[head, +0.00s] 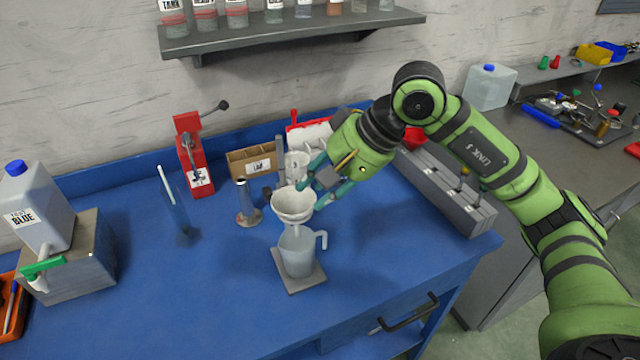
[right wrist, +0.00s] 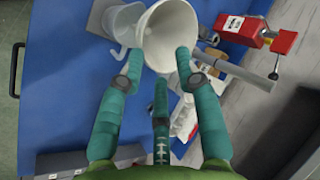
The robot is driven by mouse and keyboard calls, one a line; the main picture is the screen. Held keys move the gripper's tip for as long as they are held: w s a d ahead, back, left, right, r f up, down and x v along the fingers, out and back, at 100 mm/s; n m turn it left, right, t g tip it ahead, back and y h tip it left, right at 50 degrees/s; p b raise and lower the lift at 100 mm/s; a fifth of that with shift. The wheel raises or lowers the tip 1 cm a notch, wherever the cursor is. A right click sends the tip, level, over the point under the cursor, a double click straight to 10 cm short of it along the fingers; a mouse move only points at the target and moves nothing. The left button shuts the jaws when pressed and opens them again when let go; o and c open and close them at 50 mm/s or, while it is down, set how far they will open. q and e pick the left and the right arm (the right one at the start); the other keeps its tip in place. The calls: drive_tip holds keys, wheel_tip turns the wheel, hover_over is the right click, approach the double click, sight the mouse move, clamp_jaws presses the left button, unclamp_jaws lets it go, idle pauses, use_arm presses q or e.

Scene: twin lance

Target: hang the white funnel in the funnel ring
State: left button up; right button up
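The white funnel (head: 293,206) is upright above the translucent jug (head: 298,252), its spout pointing down toward the jug's mouth. My right gripper (head: 318,190) reaches in from the right with its teal fingers at the funnel's rim. In the right wrist view, the funnel (right wrist: 170,35) sits between the fingertips (right wrist: 160,65), which appear closed on its near side. I cannot make out the funnel ring; it may be hidden by the funnel or the gripper. The jug also shows in the right wrist view (right wrist: 122,22). My left gripper is not in view.
The jug stands on a grey plate (head: 302,284). A metal cylinder on a round base (head: 246,205) is left of the funnel. Behind are a cardboard box (head: 250,163) and a red press (head: 190,155). The blue bench (head: 200,290) is clear at front left.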

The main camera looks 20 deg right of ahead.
drive_tip(key=v, duration=1.2)
idle(0.5)
